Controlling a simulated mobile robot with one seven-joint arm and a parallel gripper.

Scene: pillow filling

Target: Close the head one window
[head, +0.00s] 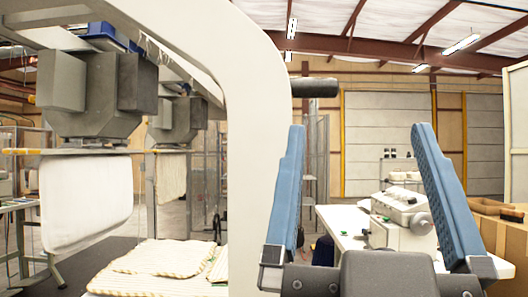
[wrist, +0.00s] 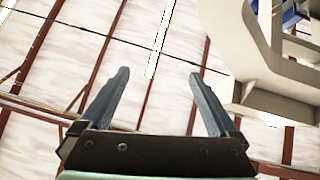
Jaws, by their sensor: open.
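My gripper (head: 361,129) is raised in the right half of the head view, its two blue fingers spread wide with nothing between them. The wrist view also shows my gripper (wrist: 159,73) open and empty, facing the roof. A large grey machine head (head: 92,92) hangs at the left, well apart from my gripper. A second grey head (head: 178,122) hangs farther back.
A thick white machine frame (head: 258,120) curves up between the heads and my gripper. Striped pillows (head: 155,258) lie at the bottom. Behind my gripper stand a white table (head: 345,222) with a sewing machine (head: 402,217) and a cardboard box (head: 503,222) at the right.

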